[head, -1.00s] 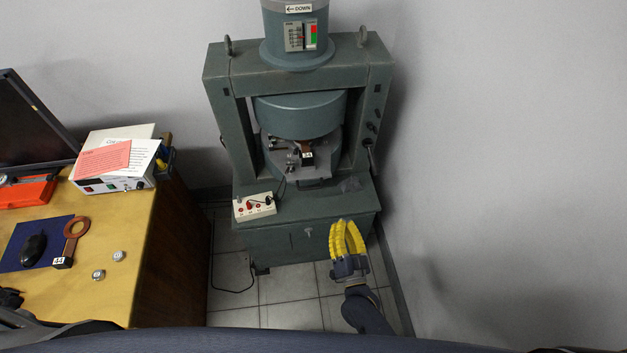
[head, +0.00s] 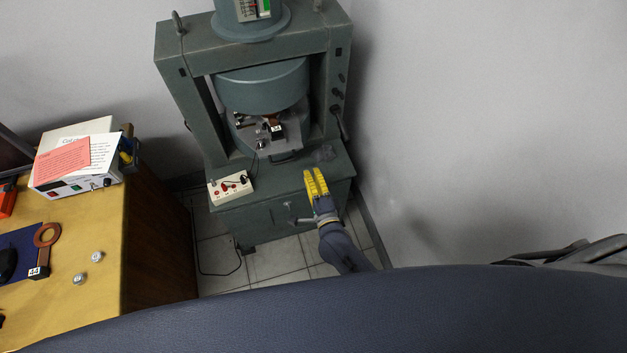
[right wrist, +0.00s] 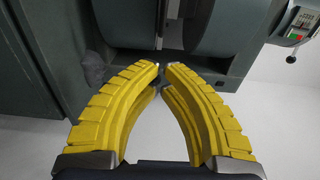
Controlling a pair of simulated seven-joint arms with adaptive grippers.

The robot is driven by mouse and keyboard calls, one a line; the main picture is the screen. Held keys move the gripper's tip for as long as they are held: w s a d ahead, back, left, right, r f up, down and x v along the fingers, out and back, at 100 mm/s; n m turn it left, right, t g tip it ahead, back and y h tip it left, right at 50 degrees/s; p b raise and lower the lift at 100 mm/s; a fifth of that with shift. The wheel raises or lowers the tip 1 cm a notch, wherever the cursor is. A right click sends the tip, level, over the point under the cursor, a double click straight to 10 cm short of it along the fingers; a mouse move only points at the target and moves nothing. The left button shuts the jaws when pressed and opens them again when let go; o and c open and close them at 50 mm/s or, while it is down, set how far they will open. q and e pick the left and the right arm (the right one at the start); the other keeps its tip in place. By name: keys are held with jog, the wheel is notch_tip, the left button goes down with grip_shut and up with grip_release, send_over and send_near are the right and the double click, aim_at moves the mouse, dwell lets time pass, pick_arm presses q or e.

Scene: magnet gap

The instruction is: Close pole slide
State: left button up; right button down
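The grey-green magnet (head: 175,45) stands against the wall, with a large round upper pole (head: 262,88). A metal stage (head: 290,130) with a small black-and-white labelled block (head: 277,131) sits in the gap below it. I cannot tell which part is the pole slide. My right gripper (head: 315,172), with yellow ribbed fingers, is in front of the magnet's base at its right side. In the right wrist view its fingertips (right wrist: 162,66) nearly meet and hold nothing; round magnet parts show beyond them. My left gripper does not show.
A small control box (head: 230,187) sits on the base's left ledge. A metal handle (head: 300,220) is on the base front. A dark lever (head: 340,123) is on the right post. The wooden desk (head: 100,300) at left holds a power supply (head: 80,165) and a copper ring tool (head: 46,236).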

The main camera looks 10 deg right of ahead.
jog(key=w+a, duration=0.1)
jog(key=w, duration=0.8)
jog(key=shift+w, duration=0.2)
jog(key=shift+a, duration=0.1)
